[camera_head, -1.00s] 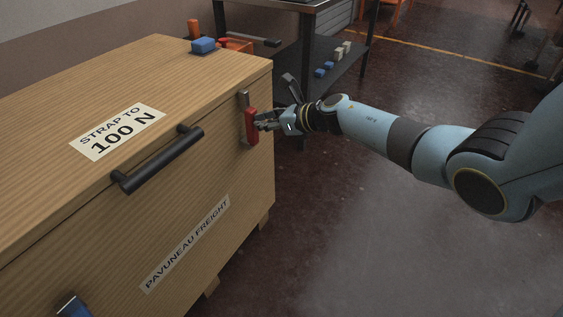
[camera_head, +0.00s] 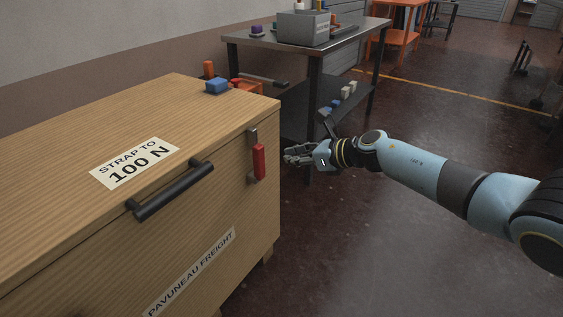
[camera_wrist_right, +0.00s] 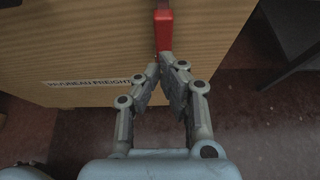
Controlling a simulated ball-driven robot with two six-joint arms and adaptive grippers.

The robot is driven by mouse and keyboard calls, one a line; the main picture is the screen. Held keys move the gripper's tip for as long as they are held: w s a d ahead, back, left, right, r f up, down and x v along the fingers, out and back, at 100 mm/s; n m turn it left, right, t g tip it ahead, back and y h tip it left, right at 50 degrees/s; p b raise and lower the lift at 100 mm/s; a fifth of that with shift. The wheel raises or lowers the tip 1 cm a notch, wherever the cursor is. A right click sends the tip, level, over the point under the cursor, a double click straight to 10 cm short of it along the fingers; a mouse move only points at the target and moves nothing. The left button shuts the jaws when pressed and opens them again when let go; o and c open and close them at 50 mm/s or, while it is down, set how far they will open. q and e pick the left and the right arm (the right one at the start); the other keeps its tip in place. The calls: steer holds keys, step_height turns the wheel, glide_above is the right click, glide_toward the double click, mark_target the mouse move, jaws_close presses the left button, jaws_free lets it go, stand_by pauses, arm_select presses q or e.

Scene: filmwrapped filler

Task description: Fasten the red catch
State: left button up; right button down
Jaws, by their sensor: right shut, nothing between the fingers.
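The red catch (camera_head: 259,162) is an upright red lever on the front of the wooden crate (camera_head: 215,215), near its right corner. A grey metal piece (camera_head: 252,137) stands above it at the lid edge. Whether the two are engaged I cannot tell. My right gripper (camera_head: 288,154) is shut and empty, a little to the right of the catch and apart from it. In the right wrist view the catch (camera_wrist_right: 163,30) is straight ahead of the closed fingertips (camera_wrist_right: 164,72). My left gripper is not in view.
A black bar handle (camera_head: 172,191) juts from the crate front. A dark metal table (camera_head: 335,38) with a grey box (camera_head: 303,27) stands behind. Floor right of the crate is clear.

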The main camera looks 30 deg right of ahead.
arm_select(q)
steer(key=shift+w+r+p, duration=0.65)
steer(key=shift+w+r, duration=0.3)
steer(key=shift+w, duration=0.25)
arm_select(e)
steer(key=s+r, duration=0.1)
steer(key=s+d+r, duration=0.1)
steer(key=s+r, duration=0.1)
steer(key=shift+s+d+r, duration=0.2)
steer(key=shift+s+r, duration=0.1)
